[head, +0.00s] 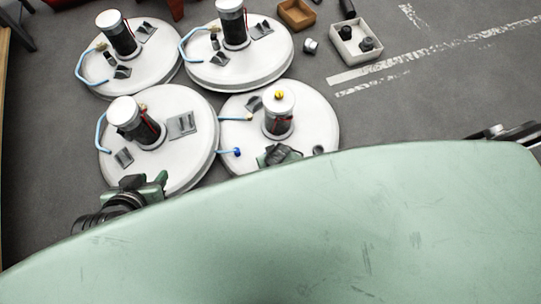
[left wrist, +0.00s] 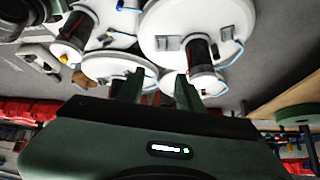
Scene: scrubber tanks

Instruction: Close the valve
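A small blue knob (head: 237,152), which looks like the valve, sits on a light-blue hose at the left edge of the front right tank (head: 320,118). That tank carries a white canister (head: 279,122) with a yellow top. My left gripper (head: 160,180) is at the front edge of the front left tank (head: 180,98), to the left of the blue knob and apart from it. In the left wrist view its two fingers (left wrist: 158,80) are spread with nothing held between them. A blue spot (left wrist: 120,5) shows at the top of that view.
Two more white tanks (head: 160,62) (head: 275,60) stand behind. A white bin (head: 372,52) with dark parts and a brown box (head: 296,14) lie beyond at right. My green body hides the foreground.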

